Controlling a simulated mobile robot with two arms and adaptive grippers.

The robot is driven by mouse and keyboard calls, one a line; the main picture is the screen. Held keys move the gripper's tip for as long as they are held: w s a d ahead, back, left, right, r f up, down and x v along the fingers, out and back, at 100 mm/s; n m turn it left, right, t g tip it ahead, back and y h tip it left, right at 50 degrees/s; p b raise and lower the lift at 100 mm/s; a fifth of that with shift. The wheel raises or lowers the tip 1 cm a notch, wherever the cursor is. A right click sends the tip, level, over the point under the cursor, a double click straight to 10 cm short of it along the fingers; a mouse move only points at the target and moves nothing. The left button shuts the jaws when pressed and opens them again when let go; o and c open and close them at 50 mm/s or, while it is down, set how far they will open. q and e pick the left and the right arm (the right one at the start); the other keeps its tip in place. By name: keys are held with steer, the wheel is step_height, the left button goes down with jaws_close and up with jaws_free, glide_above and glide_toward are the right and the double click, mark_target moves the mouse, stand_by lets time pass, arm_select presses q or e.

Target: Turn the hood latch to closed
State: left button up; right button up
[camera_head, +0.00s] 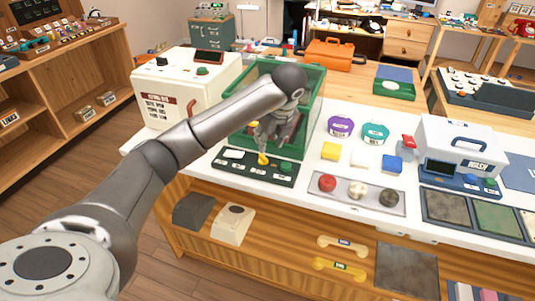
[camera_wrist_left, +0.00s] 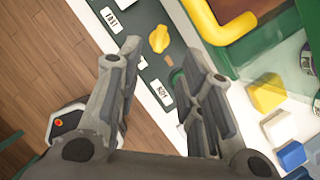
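A yellow knob (camera_head: 262,159), which looks like the hood latch, sits on a dark green panel (camera_head: 231,166) in front of the green-framed clear hood (camera_head: 313,95). In the left wrist view the knob (camera_wrist_left: 158,38) lies just beyond and between my fingertips, with small white labels on the panel around it. My left gripper (camera_head: 268,138) is above the panel, pointing down; its fingers (camera_wrist_left: 161,50) are spread apart with nothing between them. I cannot tell whether a finger touches the knob. My right gripper is not in view.
A cream machine (camera_head: 185,90) stands left of the hood. Purple (camera_head: 341,127) and teal round items, coloured blocks and a tray of balls (camera_head: 357,190) lie to the right. A thick yellow handle (camera_wrist_left: 222,25) is close to my fingers in the left wrist view.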

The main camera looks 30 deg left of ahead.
mark_target(263, 156)
arm_select(q)
steer(key=p+x, duration=0.1)
steer(key=x, duration=0.8)
steer(key=shift+f, duration=0.15)
steer(key=shift+c, duration=0.3)
jaws_close()
